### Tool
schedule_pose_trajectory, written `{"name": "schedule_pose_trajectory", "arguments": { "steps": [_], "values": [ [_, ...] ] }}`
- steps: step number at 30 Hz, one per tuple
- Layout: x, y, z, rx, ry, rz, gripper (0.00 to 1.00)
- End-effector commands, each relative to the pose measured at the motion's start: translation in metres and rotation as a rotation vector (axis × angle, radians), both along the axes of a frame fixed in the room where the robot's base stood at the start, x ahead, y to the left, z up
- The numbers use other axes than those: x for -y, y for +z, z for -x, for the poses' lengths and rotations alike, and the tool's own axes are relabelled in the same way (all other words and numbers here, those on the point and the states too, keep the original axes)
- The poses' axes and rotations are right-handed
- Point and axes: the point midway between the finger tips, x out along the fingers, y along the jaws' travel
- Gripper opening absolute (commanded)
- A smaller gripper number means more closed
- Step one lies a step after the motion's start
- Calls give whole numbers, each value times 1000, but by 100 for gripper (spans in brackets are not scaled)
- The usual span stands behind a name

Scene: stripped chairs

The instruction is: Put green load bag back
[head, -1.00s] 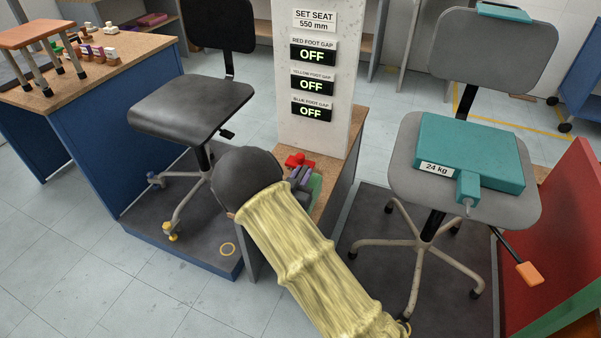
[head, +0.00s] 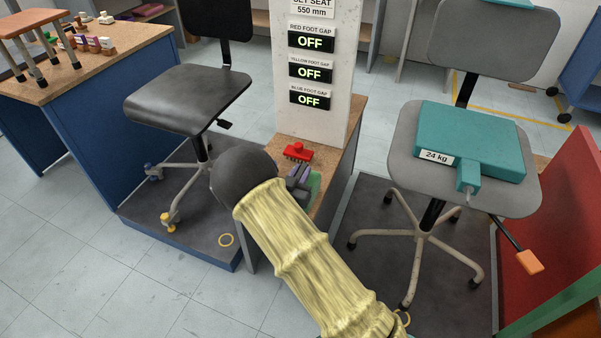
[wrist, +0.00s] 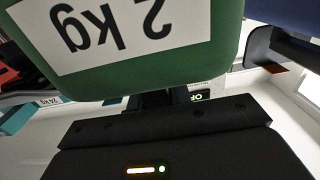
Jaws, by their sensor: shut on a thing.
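A green load bag (wrist: 225,35) with a white label reading "2 kg", upside down, fills the top of the wrist view. The label's left part in reading order may be cut off by the frame. In the head view only a green sliver of it (head: 315,186) shows, right beside my gripper (head: 299,176). My gripper is shut on the green bag. My pale yellow sleeved arm and its dark round end hide most of the bag and the jaws. The gripper is low, at the near part of the wooden-topped bench (head: 340,150), in front of the white sign post.
A red object (head: 298,152) lies on the bench just beyond my gripper. A teal 24 kg load (head: 480,135) rests on the grey chair (head: 405,145) at right. A black chair (head: 185,95) stands at left on a dark platform. A red panel (head: 560,200) edges the right.

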Motion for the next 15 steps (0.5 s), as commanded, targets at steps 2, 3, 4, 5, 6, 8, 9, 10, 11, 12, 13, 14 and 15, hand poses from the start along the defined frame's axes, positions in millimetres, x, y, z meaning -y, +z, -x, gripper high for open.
{"name": "schedule_pose_trajectory", "arguments": {
  "steps": [2, 3, 4, 5, 6, 8, 9, 10, 11, 12, 13, 14, 15],
  "values": [
    [0, -2, 0, -1, 0, 0, 24],
    [0, -1, 0, -1, 0, 0, 32],
    [0, -1, 0, -1, 0, 0, 38],
    [0, -1, 0, -1, 0, 0, 42],
    [0, -1, 0, -1, 0, 0, 42],
    [0, -1, 0, -1, 0, 0, 42],
    [0, -1, 0, -1, 0, 0, 42],
    [0, -1, 0, -1, 0, 0, 42],
    [0, -1, 0, -1, 0, 0, 42],
    [0, -1, 0, -1, 0, 0, 42],
    [0, -1, 0, -1, 0, 0, 42],
    [0, 0, 0, 0, 0, 0, 42],
    [0, 1, 0, 0, 0, 0, 42]
  ]
}}
